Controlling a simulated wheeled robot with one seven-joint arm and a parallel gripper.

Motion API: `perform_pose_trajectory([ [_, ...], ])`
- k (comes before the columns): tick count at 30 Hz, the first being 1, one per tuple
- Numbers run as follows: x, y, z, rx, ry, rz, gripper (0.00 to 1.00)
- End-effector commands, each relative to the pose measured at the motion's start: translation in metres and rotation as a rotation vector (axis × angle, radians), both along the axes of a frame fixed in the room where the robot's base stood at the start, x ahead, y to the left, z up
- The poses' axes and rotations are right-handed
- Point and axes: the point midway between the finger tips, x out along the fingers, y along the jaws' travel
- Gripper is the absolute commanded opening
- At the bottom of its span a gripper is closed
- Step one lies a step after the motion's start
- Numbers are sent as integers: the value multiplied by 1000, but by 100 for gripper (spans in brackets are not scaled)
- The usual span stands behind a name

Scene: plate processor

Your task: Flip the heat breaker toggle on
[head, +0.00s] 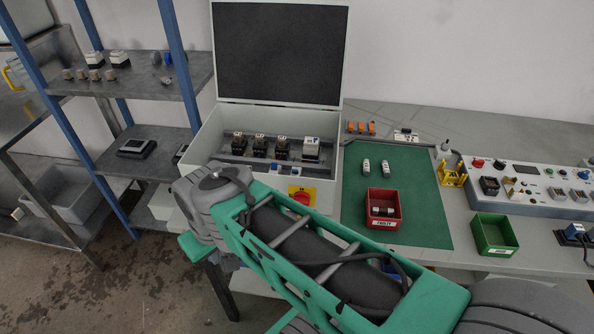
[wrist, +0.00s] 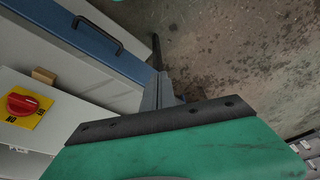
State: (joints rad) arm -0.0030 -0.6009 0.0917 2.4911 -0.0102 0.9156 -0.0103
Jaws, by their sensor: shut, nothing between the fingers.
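An open grey control box (head: 209,128) with a raised dark-panelled lid stands on the bench in the head view. Several small breaker-like modules (head: 260,146) sit in a row on a rail inside. I cannot tell which is the heat breaker or how its toggle stands. A red rotary switch on a yellow plate (head: 302,196) is on the box front. It also shows at the left of the wrist view (wrist: 24,104). My gripper (wrist: 156,48) is shut and empty, pointing past the bench front over the floor. In the head view my arm hides it.
A blue drawer front with a black handle (wrist: 98,33) lies beside my gripper. A green mat (head: 425,205) carries a red bin (head: 384,222); a green bin (head: 494,250) and a control panel (head: 540,200) stand right. Blue-posted shelving (head: 185,85) stands left.

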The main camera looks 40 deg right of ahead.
Motion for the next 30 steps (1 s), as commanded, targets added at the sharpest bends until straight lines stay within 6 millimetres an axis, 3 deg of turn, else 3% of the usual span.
perform_pose_trajectory([
  [4,22,-9,11,-15,4,179,0],
  [8,61,-42,38,-78,3,625,0],
  [10,78,-76,55,-142,5,939,0],
  [13,86,-140,76,-250,30,1384,0],
  [15,81,-184,86,-316,67,1656,0],
  [19,64,-246,99,-383,148,2016,0],
  [23,53,-269,107,-399,191,2166,0],
  [30,53,-269,109,-402,192,2180,0],
])
